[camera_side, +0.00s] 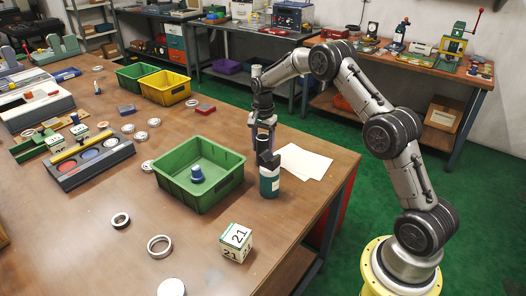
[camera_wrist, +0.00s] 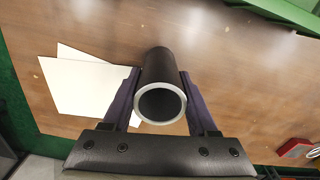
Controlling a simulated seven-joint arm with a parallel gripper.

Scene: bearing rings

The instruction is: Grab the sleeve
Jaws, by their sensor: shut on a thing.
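The sleeve (camera_wrist: 160,63) is a dark, hollow tube with a bright metal rim at its near end. In the wrist view it sits between the two purple fingers of my gripper (camera_wrist: 160,78), which is shut on it from both sides.
A green bin (camera_side: 172,178) holding a blue knobbed part (camera_side: 197,174) stands left of my gripper. White paper sheets (camera_side: 308,162) lie to the right, near the table edge. A cube marked 21 (camera_side: 236,242) and loose rings (camera_side: 160,246) lie in front.

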